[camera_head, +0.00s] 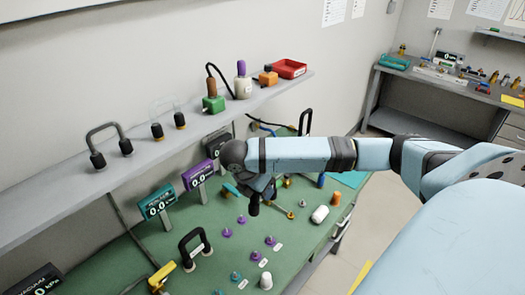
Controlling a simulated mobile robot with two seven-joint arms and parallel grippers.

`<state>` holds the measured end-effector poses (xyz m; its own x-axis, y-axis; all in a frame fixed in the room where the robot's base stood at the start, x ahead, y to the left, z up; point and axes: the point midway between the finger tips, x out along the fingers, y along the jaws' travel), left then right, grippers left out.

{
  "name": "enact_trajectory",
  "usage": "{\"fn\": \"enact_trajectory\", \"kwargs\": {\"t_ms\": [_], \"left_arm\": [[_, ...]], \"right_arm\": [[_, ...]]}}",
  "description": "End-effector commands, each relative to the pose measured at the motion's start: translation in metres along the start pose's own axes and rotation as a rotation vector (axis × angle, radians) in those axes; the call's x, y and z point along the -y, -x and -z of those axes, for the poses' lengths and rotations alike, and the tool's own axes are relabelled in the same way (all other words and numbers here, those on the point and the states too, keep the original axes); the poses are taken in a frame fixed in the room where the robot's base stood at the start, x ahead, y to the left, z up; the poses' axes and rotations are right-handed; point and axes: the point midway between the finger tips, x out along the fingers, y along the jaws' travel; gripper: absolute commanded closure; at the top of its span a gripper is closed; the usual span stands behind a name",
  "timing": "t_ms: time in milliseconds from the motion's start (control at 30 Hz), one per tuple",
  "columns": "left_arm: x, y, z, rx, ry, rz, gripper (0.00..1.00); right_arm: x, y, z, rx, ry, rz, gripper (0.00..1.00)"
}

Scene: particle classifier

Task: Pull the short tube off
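Several tubes show, and I cannot tell which one is the task's short tube. A black U-shaped tube (103,129) with dark end fittings is on the shelf at left. A clear tube (161,104) is right of it. A black tube (222,78) arches by the green and white blocks. A black loop (188,238) stands on the green bench, and another black loop (305,113) stands at its back. My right arm comes in from the right, and its dark gripper (258,202) hangs over the bench, its fingers too small to read. My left gripper is out of view.
The grey shelf (45,202) runs along the wall and bears a red tray (289,68). Displays with "0.0" stand on the green bench (128,262). Small purple and teal fittings and white cylinders stand at its front. A second bench (440,83) is at back right.

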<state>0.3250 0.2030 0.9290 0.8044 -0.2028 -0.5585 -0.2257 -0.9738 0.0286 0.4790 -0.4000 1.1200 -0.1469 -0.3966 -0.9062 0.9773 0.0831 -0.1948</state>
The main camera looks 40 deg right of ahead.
Motion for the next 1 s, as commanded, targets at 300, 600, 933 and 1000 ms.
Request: {"fn": "enact_trajectory", "kwargs": {"t_ms": [300, 600, 933, 1000], "left_arm": [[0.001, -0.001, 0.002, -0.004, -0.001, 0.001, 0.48], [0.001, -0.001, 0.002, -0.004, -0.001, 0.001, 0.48], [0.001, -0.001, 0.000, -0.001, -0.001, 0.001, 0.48], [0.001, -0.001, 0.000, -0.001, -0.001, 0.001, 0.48]], "right_arm": [[0.002, 0.006, -0.003, 0.000, 0.000, 0.000, 1.00], [0.003, 0.013, -0.005, 0.001, 0.000, -0.001, 1.00], [0.007, 0.034, -0.014, 0.000, 0.000, 0.000, 1.00], [0.008, 0.034, -0.014, 0.000, 0.001, 0.000, 1.00]]}}
